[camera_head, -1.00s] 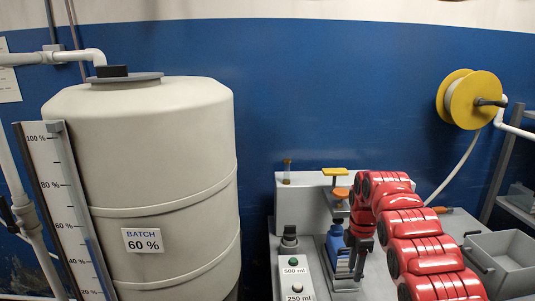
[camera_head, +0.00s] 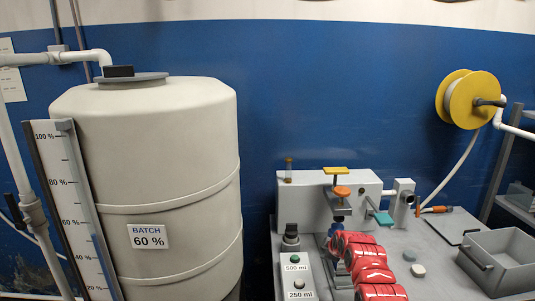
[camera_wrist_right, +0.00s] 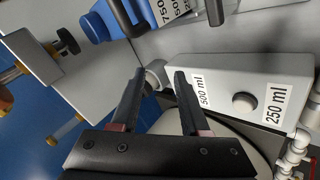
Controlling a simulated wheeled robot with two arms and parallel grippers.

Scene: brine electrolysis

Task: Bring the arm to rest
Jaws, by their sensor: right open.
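My right arm shows in red (camera_head: 370,265) at the bottom of the head view, low over the bench. My right gripper (camera_wrist_right: 160,75) is open in the wrist view, with its two dark fingers apart and nothing between them. Its fingers point toward the gap between a blue bottle with a printed label (camera_wrist_right: 103,20) and the button panel (camera_wrist_right: 243,78). In the head view the arm largely hides the bottle, and the gripper cannot be made out clearly. My left gripper is not in view.
A large tank marked 60 % (camera_head: 165,130) stands at the left. The 500 ml and 250 ml button panel (camera_head: 297,272) is left of my arm. A grey bin (camera_head: 500,260) stands at the right. A yellow hose reel (camera_head: 470,98) hangs on the wall.

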